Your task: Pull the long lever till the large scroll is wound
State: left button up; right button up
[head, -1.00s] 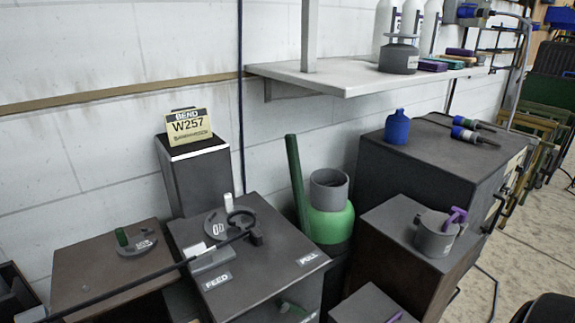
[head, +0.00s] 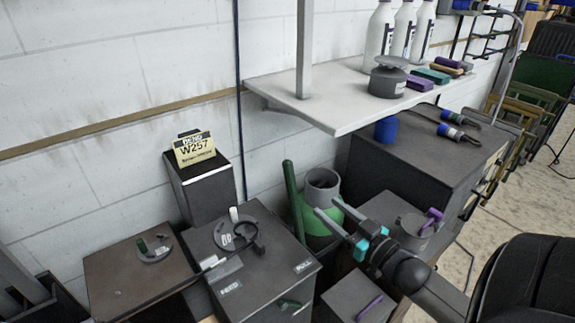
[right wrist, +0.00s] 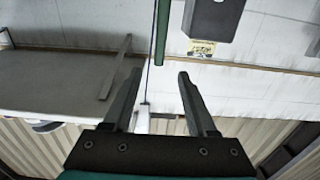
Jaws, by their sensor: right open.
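A long green lever (head: 293,200) stands upright, leaning slightly, at the right rear of the grey middle cabinet (head: 265,292) near its PULL label. On the cabinet top a grey disc (head: 225,237) with a white peg carries a dark curled bar (head: 257,243), which looks like the large scroll. My right gripper (head: 327,208) is open and empty, right of the lever and apart from it. In the right wrist view the lever (right wrist: 162,32) hangs from the top edge, beyond the open fingers (right wrist: 158,76). My left gripper is out of view.
A green-and-grey cylinder (head: 322,187) stands close behind my right fingers. A shelf (head: 330,112) juts from the wall above. Right are a dark cabinet (head: 430,165) and a grey pot (head: 415,232) with a purple handle. A W257 sign (head: 194,149) stands at the back left.

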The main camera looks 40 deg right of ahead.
aim_at(293, 179)
jog(key=w+b, duration=0.2)
jog(key=w, duration=1.3)
jog(key=shift+w, duration=0.15)
jog(key=shift+c, duration=0.4)
grip_shut()
dwell(0.8)
